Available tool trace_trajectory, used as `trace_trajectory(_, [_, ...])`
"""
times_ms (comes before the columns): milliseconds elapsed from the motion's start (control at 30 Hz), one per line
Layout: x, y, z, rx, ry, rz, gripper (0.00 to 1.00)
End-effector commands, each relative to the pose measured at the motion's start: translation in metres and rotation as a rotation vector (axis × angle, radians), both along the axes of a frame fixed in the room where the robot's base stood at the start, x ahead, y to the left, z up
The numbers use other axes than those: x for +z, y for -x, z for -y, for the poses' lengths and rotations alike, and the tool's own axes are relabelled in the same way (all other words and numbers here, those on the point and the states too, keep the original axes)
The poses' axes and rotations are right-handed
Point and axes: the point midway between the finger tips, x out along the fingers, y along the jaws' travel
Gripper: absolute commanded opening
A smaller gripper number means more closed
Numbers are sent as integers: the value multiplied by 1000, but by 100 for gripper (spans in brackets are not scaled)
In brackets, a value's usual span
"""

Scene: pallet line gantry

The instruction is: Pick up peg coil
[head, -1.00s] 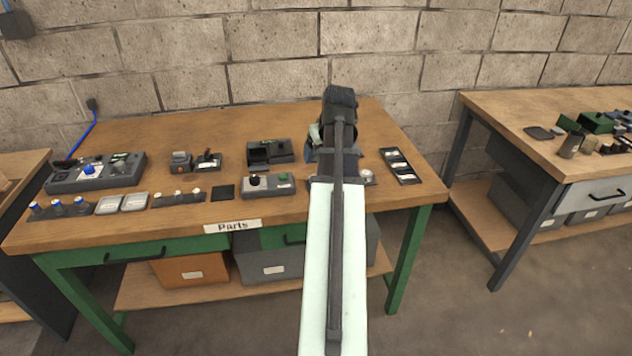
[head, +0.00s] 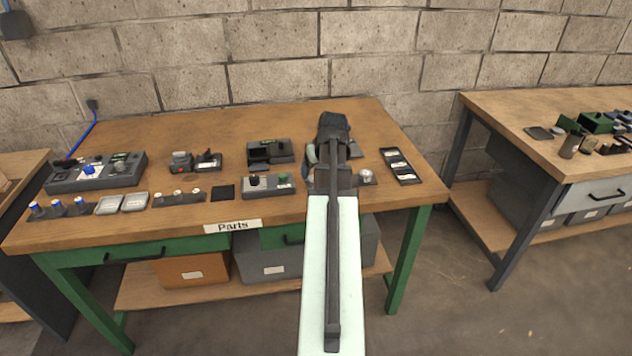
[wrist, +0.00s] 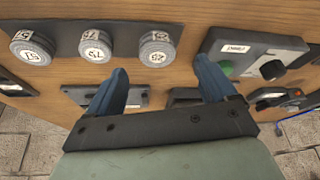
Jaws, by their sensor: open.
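No part in view can be told for certain as the peg coil. In the wrist view three round grey pieces with ridged sides and white number labels sit in a row on a dark rack: a left one (wrist: 33,47), a middle one (wrist: 95,46) and a right one (wrist: 156,49). In the head view one round piece (head: 367,176) shows beside my arm, which hides the rest of that row. My gripper (wrist: 161,72) has two blue fingers spread apart with nothing between them. The right round piece lies just beyond the gap between the fingertips.
A grey control box (wrist: 253,56) with a green button and black knob stands close to the right finger. A flat dark holder (wrist: 78,97) lies partly behind the left finger. A dark tray (head: 402,166) is near the bench's right edge. Bare wood (head: 200,122) lies at the back.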

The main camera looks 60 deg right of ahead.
Motion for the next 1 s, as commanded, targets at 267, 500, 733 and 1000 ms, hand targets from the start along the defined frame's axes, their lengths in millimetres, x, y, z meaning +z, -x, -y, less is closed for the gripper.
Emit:
trace_trajectory(267, [-20,-7,7,0,-2,-1,85])
trace_trajectory(500, [-44,-15,12,1,0,0,85])
trace_trajectory(733, [-47,-16,13,1,2,0,85])
trace_trajectory(1000, [-47,-15,13,0,1,0,65])
